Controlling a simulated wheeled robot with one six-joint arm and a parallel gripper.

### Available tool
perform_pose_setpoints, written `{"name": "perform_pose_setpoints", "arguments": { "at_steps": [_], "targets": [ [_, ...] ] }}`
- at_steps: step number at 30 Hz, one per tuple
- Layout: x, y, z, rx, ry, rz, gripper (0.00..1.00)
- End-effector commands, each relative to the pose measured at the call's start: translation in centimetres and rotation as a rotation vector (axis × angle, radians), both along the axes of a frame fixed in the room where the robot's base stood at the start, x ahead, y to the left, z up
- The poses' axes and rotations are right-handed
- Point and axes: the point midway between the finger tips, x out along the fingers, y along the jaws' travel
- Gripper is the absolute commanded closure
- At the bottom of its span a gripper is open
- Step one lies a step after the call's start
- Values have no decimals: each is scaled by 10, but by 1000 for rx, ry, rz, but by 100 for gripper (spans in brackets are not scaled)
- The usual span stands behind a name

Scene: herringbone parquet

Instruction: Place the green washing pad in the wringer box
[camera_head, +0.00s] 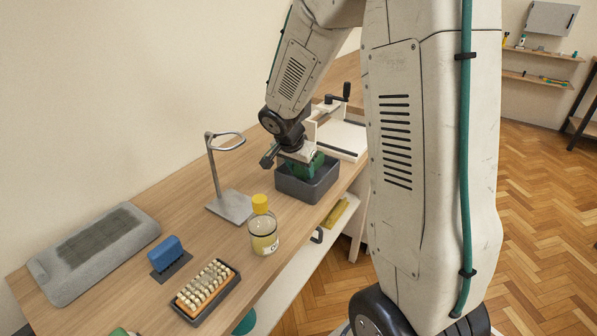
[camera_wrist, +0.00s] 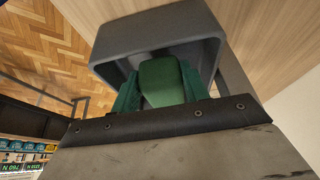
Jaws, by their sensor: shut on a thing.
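The green washing pad (camera_wrist: 162,82) is held between the dark green fingers of my gripper (camera_wrist: 160,88) in the wrist view. In the head view my gripper (camera_head: 303,166) points down into the dark grey open-topped box (camera_head: 308,188) on the bench, taken as the wringer box. The box's grey wall (camera_wrist: 160,40) surrounds the pad and fingers in the wrist view. The pad's lower part is hidden inside the box, and I cannot tell whether it touches the bottom.
A white-framed device with a black crank (camera_head: 338,95) stands just behind the box. A metal stand with a ring (camera_head: 228,205), a yellow-capped bottle (camera_head: 263,228), a brush (camera_head: 205,288), a blue block (camera_head: 165,252) and a grey pad (camera_head: 95,250) sit along the wooden bench (camera_head: 180,205).

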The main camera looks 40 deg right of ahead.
Motion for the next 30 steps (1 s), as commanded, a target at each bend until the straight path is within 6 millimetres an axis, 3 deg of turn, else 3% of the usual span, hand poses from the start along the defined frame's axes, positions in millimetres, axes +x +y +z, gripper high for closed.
{"name": "perform_pose_setpoints", "arguments": {
  "at_steps": [5, 17, 18, 19, 30],
  "targets": [
    [0, 1, -15, -3, 11, 2, 81],
    [0, 1, -19, -3, 9, 2, 81],
    [0, 1, -18, -3, 8, 3, 44],
    [0, 1, -18, -3, 8, 3, 36],
    [0, 1, -14, -3, 6, 0, 33]
  ]
}}
